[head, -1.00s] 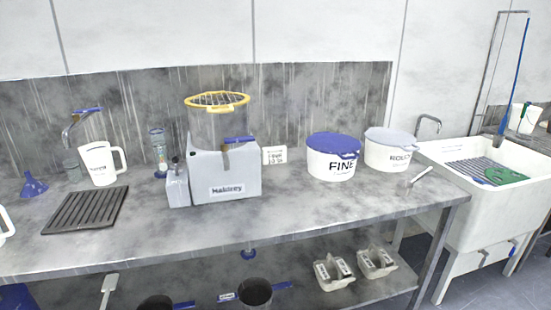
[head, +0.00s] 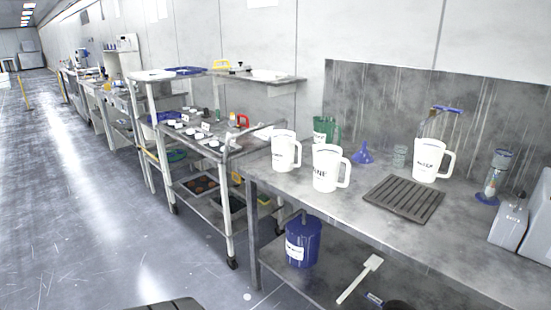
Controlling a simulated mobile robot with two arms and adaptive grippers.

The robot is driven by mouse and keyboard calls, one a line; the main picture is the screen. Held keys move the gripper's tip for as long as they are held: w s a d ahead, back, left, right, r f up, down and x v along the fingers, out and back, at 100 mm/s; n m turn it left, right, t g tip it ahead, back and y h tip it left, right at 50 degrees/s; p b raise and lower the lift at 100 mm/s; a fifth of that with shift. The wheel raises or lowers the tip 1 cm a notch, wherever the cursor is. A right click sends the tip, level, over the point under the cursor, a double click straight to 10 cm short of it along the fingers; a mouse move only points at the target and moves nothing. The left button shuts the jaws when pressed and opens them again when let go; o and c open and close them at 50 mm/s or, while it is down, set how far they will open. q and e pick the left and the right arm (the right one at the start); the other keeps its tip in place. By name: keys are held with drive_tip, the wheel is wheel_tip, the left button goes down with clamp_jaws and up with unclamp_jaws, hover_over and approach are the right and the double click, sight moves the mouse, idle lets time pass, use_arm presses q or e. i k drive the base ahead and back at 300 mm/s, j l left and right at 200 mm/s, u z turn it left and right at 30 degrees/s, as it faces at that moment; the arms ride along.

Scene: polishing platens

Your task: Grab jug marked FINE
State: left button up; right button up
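A white jug (head: 326,170) stands upright near the left front of the steel bench, handle to the right. Its dark label is only partly legible and appears to end in "NE", which fits FINE. A second white jug (head: 284,153) stands just behind it to the left, its label too small to read. A third white jug (head: 428,161), with an unclear label, stands further right near the backsplash. Neither of my grippers is in view.
A green jug (head: 326,129) and blue funnel (head: 362,153) stand behind. A wheeled cart (head: 228,190) adjoins the bench's left end. Open floor (head: 90,200) lies left.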

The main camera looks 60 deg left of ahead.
sight(327, 158)
drive_tip(key=k+j+u, duration=0.15)
drive_tip(key=j, duration=1)
drive_tip(key=k+j+u, duration=0.15)
drive_tip(key=j, duration=1.05)
drive_tip(key=k+j+u, duration=0.15)
drive_tip(key=j, duration=1)
drive_tip(key=i, duration=0.05)
